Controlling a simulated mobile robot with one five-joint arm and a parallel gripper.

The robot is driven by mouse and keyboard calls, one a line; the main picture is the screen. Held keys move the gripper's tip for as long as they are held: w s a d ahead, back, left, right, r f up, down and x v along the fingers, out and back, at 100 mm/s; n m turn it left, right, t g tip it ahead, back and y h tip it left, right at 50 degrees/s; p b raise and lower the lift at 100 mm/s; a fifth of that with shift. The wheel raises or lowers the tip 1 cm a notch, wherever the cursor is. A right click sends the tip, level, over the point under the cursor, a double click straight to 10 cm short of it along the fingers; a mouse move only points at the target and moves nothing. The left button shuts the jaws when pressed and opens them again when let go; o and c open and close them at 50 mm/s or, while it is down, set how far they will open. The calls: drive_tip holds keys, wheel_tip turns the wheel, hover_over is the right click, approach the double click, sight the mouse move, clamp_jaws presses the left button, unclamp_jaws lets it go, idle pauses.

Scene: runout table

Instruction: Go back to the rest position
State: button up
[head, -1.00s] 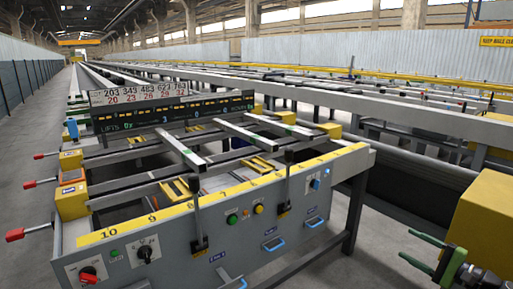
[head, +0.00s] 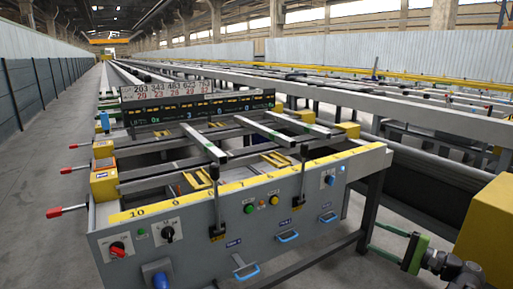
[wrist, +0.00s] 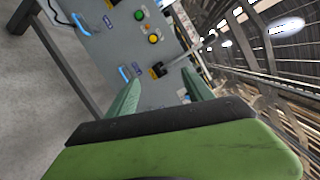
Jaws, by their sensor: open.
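My gripper (head: 372,236) is at the lower right of the head view, to the right of the runout table's front panel (head: 190,245). Its two green fingers are apart with nothing between them. In the wrist view, my gripper (wrist: 162,73) shows its fingers spread in front of the grey panel, which appears tilted. No contact between the fingers and the panel can be made out.
The panel carries a red knob (head: 117,248), a green button (head: 249,208), a yellow button (head: 274,199), black levers (head: 217,185) and blue handles (head: 288,237). Red-tipped handles (head: 54,212) stick out at left. Grey floor (head: 45,240) is clear at left.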

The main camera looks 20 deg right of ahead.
drive_tip(key=w+a+f+n+g+y, duration=0.1)
drive_tip(key=w+a+f+n+g, duration=0.2)
drive_tip(key=a, duration=0.7)
drive_tip(key=w+a+f+n+g+y, duration=0.1)
drive_tip(key=w+a+f+g, duration=0.15)
drive_tip(key=w+a, duration=0.45)
drive_tip(key=w+a+f+n+g+y, duration=0.2)
drive_tip(key=w+a+g, duration=0.1)
drive_tip(key=a, duration=0.9)
drive_tip(key=s+a+f+n+g+h, duration=0.1)
drive_tip(key=a+f+n+g+h, duration=0.2)
drive_tip(key=a, duration=0.5)
drive_tip(key=s+a+f+n+g, duration=0.1)
drive_tip(key=a+f+n+g, duration=0.1)
drive_tip(key=a+f, duration=0.4)
drive_tip(key=s+a+f+n+g+h, duration=0.2)
drive_tip(key=s+a+f+n+h, duration=0.15)
drive_tip(key=f+h, duration=0.3)
drive_tip(key=d+n+h, duration=0.1)
drive_tip(key=d+h, duration=0.2)
drive_tip(key=d, duration=0.4)
wheel_tip(320, 180, up, 38)
drive_tip(key=p, duration=3.8)
drive_tip(key=shift+w+d+f+n+h, duration=0.1)
drive_tip(key=shift+d+f+n+h, duration=0.05)
drive_tip(key=shift+n+h, duration=0.1)
